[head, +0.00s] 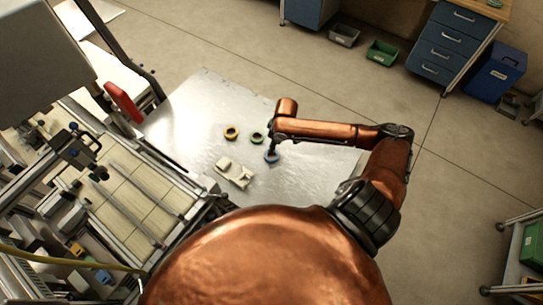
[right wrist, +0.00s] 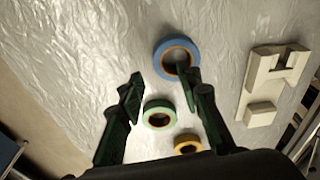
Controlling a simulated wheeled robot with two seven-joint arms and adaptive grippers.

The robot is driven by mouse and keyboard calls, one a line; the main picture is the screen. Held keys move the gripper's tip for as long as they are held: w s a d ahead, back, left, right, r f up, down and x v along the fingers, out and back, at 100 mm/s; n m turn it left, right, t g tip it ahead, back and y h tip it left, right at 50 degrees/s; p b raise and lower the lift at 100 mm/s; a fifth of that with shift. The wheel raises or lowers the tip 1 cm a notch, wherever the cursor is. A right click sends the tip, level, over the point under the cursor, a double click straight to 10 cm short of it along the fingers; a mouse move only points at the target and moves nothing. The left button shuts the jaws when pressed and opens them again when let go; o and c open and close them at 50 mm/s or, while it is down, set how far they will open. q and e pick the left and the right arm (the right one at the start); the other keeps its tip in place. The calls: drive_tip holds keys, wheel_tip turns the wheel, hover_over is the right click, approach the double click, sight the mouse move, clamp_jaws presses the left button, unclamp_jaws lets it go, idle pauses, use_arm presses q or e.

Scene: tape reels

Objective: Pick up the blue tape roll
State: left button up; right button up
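The blue tape roll (right wrist: 161,62) lies flat on the metal table, at the upper middle of the right wrist view. In the head view, the blue tape roll (head: 271,159) is just below my right gripper (head: 271,147), which partly covers it. In the right wrist view my right gripper (right wrist: 163,77) is open, its fingers apart. The right finger's tip overlaps the blue roll's hole and right side in the picture; I cannot tell whether it touches. The left finger is well to the left of the roll. My left gripper is not in view.
A green tape roll (right wrist: 148,113) and a yellow tape roll (right wrist: 187,150) lie close by. A pale block-shaped part (head: 233,172) sits left of the blue roll in the head view. The table (head: 190,110) is bare at its far left. A framed conveyor (head: 140,190) borders it.

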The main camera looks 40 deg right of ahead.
drive_tip(key=shift+w+f, duration=0.1)
drive_tip(key=shift+f, duration=1.75)
drive_tip(key=shift+c, duration=0.7)
clamp_jaws()
